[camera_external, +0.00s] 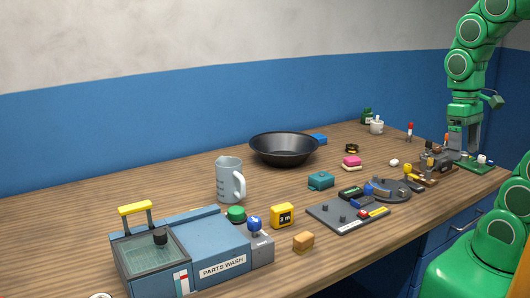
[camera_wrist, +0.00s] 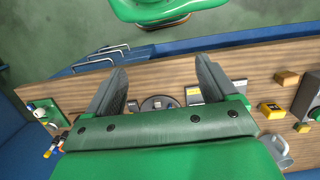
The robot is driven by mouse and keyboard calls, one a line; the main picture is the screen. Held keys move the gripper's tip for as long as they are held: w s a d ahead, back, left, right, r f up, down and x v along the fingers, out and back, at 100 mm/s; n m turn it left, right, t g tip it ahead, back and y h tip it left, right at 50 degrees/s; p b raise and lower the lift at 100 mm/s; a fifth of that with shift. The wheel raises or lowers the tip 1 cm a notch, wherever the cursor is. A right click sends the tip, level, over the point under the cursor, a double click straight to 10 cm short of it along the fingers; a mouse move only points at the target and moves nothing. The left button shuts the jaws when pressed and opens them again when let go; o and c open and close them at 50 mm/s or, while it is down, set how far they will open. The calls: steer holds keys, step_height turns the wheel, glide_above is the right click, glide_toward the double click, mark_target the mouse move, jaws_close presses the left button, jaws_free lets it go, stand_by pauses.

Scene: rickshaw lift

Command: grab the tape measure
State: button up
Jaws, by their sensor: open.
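The tape measure (camera_external: 283,215) is a yellow block with a dark label reading "3 m". It stands on the wooden bench near the front, right of the blue parts washer. It shows in the wrist view as a yellow block (camera_wrist: 271,110) right of my gripper. My gripper (camera_external: 463,138) is at the far right end of the bench in the external view, well apart from the tape measure. In the wrist view my gripper (camera_wrist: 162,75) has its two fingers spread with nothing between them.
An orange-brown block (camera_external: 303,242) and a grey tray (camera_external: 335,218) with small items lie near the tape measure. The parts washer (camera_external: 205,250), a jug (camera_external: 229,180) and a black bowl (camera_external: 284,148) stand left and behind. Cluttered fixtures (camera_external: 438,166) stand near my gripper.

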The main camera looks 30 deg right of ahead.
mark_target(272, 224)
steer(key=c, duration=0.3)
steer(key=shift+c, duration=0.2)
steer(key=w+a+f+m+g+y, duration=0.1)
steer(key=w+a+f+m+y, duration=0.3)
steer(key=w+a, duration=0.6)
steer(key=w+a+f+m+y, duration=0.3)
steer(key=w+a+y, duration=0.35)
steer(key=a, duration=0.75)
steer(key=w+a+f+m+t+y, duration=0.1)
steer(key=w+f+m, duration=0.2)
steer(key=f+m, duration=0.1)
steer(key=w+a+f+m+t+y, duration=0.1)
steer(key=w+f+m, duration=0.3)
steer(key=w+a+f+m+t+y, duration=0.1)
steer(key=w+f+m, duration=0.2)
steer(key=w+f, duration=0.1)
steer(key=shift+f+m+t, duration=0.4)
steer(key=shift+f, duration=0.05)
steer(key=shift+w+x, duration=0.15)
steer(key=shift+x, duration=1.75)
steer(key=shift+w+x, duration=0.2)
steer(key=shift+x, duration=1.75)
